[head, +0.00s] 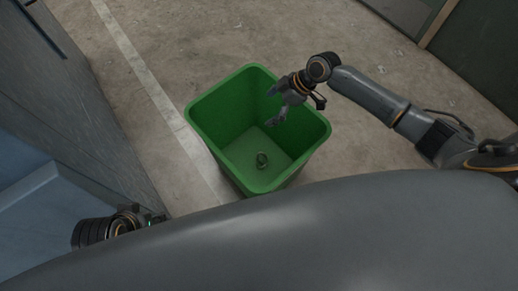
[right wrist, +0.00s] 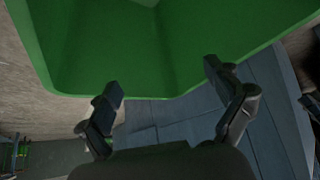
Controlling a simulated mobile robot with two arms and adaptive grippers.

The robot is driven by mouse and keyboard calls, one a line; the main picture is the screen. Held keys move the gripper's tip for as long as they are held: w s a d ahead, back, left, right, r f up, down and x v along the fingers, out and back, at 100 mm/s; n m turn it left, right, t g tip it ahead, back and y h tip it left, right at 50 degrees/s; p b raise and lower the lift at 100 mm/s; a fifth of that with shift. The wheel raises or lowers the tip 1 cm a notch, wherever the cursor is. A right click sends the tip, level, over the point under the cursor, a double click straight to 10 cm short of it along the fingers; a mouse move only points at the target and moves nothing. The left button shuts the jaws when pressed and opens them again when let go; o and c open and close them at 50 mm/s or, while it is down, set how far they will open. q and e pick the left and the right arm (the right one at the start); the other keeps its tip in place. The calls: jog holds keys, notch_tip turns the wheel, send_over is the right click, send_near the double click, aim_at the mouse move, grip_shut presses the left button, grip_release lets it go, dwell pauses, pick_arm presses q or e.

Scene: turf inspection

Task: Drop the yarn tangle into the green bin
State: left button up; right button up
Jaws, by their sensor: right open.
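The green bin (head: 198,122) stands open on the floor in the middle of the head view.
A blue-grey cabinet or panel (head: 75,110) stands along the left. A pale line (head: 150,85) runs along the concrete floor (head: 215,35) beside the bin. A dark panel (head: 480,45) is at the upper right. Floor behind the bin is clear.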

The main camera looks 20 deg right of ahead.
jog(key=v, duration=0.9)
